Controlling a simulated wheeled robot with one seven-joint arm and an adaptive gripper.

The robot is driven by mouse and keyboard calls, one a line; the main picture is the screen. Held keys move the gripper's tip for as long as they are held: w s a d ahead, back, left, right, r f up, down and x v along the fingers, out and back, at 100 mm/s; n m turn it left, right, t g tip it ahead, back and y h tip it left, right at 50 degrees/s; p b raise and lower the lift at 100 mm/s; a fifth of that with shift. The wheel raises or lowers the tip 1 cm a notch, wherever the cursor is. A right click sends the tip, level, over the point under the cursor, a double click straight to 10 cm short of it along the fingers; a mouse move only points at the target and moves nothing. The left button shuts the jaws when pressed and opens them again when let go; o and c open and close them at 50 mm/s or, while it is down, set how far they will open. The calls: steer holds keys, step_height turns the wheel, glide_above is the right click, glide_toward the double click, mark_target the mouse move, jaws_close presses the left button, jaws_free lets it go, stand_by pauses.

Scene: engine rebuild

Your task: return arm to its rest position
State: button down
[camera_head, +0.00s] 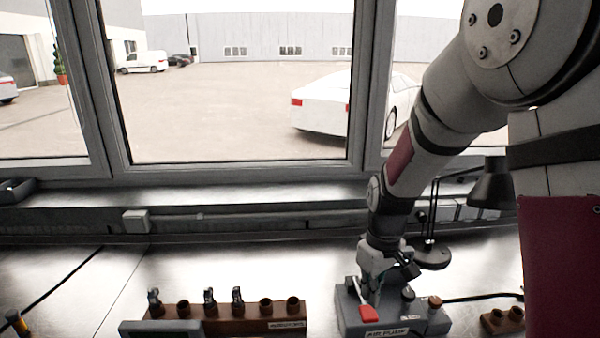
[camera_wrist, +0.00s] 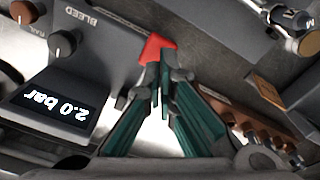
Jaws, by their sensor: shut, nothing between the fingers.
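My arm reaches down from the upper right in the head view. My gripper (camera_head: 370,302) is low over the grey air pump box (camera_head: 400,325), close by its red lever (camera_head: 369,313). In the wrist view my gripper (camera_wrist: 160,72) shows its teal-padded fingers closed together at the tips, with nothing between them. The red lever (camera_wrist: 158,47) lies right at the fingertips; I cannot tell whether they touch.
A brown wooden rack (camera_head: 255,323) labelled as injectors holds several parts at the left. A black desk lamp (camera_head: 490,185) stands behind my arm. A smaller wooden block (camera_head: 503,320) is at the right. The window sill (camera_head: 250,195) bounds the bench at the back.

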steer(key=s+r+m+t, duration=0.1)
steer(key=s+r, duration=0.3)
steer(key=r, duration=0.3)
steer(key=s+r+m+t, duration=0.2)
steer(key=s+r, duration=0.2)
steer(key=r, duration=0.4)
steer(key=s+r+m+t+b, duration=0.1)
steer(key=s+r, duration=0.3)
steer(key=s, duration=0.7)
steer(key=shift+s+r+m+t, duration=0.15)
steer(key=shift+r+m+t, duration=0.25)
steer(key=shift+m+t, duration=0.3)
